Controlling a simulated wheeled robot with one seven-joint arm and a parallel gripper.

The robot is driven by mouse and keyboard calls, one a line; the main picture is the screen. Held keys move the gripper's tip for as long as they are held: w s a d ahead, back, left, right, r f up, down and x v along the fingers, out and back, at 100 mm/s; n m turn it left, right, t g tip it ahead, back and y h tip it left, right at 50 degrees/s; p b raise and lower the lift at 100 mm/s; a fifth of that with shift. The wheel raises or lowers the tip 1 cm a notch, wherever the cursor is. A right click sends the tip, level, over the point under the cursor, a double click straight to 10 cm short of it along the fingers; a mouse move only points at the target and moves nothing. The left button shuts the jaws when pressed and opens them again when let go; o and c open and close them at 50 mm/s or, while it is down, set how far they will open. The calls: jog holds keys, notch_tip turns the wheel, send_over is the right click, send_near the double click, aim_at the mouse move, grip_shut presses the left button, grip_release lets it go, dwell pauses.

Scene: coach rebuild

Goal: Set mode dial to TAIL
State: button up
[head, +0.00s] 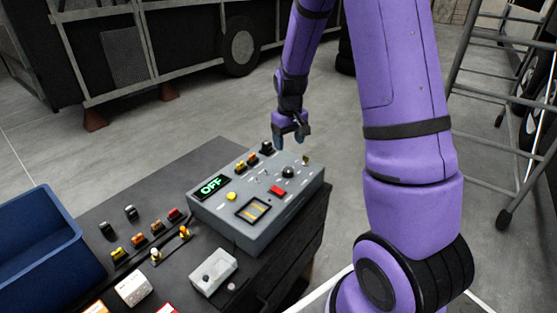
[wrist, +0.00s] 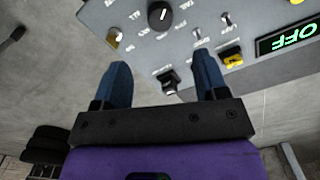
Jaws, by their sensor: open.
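The grey control box (head: 235,228) stands on a dark bench, its display (head: 212,186) reading OFF in green. The round black mode dial (head: 288,172) is on its top face near the far right. In the wrist view the dial (wrist: 160,15) shows a pale pointer line, upside down here, with small labels around it too small to read surely. My gripper (head: 291,137) is above the box's far edge, fingers pointing down. In the wrist view my gripper (wrist: 160,65) is open, nothing between its fingers, and the dial lies beyond the fingertips, apart from them.
Near the dial are a brass key-like part (wrist: 113,40), small toggles, a black plug (wrist: 168,82), a yellow plug (wrist: 231,57) and a red button (head: 277,191). A blue bin (head: 45,245) and several small connectors are at left. A ladder (head: 480,110) stands right.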

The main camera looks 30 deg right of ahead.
aim_at(288, 169)
notch_tip(288, 169, down, 11)
jog(key=shift+r, duration=0.15)
dwell(0.4)
jog(key=c, duration=0.9)
